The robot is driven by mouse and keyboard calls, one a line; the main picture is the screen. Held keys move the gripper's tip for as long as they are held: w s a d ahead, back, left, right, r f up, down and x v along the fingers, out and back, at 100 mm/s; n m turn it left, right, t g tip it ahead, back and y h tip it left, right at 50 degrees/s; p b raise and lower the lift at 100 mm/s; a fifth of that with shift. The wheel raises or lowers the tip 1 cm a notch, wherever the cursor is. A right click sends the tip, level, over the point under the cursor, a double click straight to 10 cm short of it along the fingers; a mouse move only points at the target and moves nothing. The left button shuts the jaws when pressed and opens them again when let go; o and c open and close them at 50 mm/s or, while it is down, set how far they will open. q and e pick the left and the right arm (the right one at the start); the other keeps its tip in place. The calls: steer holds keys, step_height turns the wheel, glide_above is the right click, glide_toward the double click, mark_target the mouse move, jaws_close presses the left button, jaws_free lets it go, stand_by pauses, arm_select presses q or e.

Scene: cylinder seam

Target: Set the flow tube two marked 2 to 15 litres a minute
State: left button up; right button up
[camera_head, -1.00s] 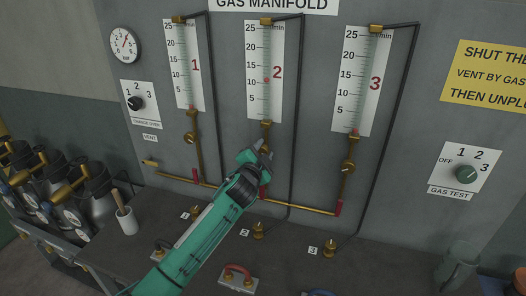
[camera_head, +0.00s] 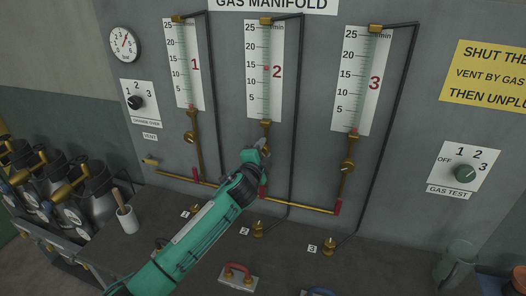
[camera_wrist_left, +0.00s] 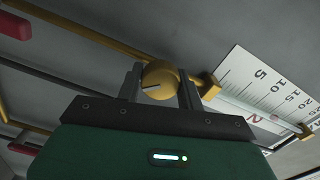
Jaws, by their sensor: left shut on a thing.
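Flow tube two (camera_head: 264,90) is the middle white scale on the manifold panel, marked with a red 2. Its small red float (camera_head: 266,68) stands close to the 15 mark. My left gripper (camera_head: 262,148) is at the brass valve knob below that tube and hides most of it in the head view. In the left wrist view, my left gripper (camera_wrist_left: 161,90) has its two fingers on either side of the round brass knob (camera_wrist_left: 158,77), shut on it. A dark line shows on the knob's face. The foot of the scale (camera_wrist_left: 250,85) is to the right. My right gripper is not in view.
Flow tube one (camera_head: 184,70) and flow tube three (camera_head: 361,85) flank it, their floats at the bottom. Brass pipes (camera_head: 300,204) run below. A gas test dial (camera_head: 466,174) is at right. Gas bottles (camera_head: 95,195) and a white pot (camera_head: 127,219) stand left.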

arm_select(q)
steer(key=o, duration=1)
steer(key=b+v, duration=0.4)
steer(key=v, duration=1)
steer(key=shift+w, duration=0.1)
